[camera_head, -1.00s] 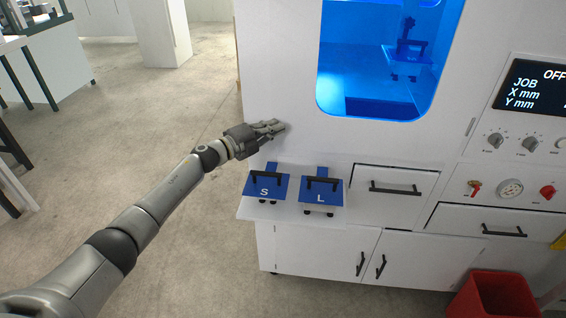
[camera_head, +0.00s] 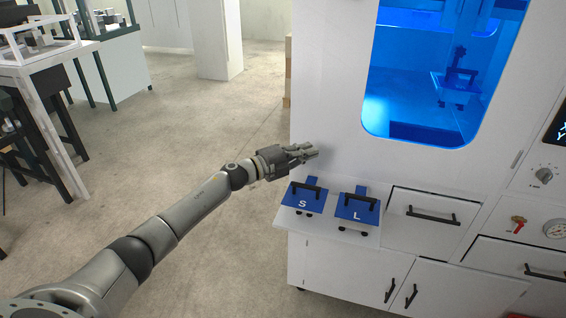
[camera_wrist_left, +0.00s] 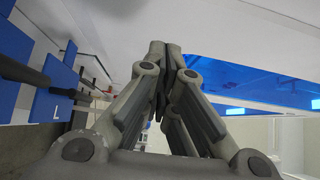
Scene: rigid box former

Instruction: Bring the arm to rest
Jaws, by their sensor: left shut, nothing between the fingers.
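My left gripper (camera_head: 312,151) is shut and empty in the head view. It is in front of the white machine's front panel, just above the shelf with the blue plates. In the left wrist view its fingers (camera_wrist_left: 165,48) meet at the tips with nothing between them. The left arm (camera_head: 185,212) stretches out from the lower left. My right gripper is in neither view.
A blue plate marked S (camera_head: 302,200) and one marked L (camera_head: 357,208), each with a black handle, sit on a shelf (camera_head: 320,230) below the gripper. The machine's blue-lit window (camera_head: 410,110) is to the right. Open floor (camera_head: 190,120) lies left.

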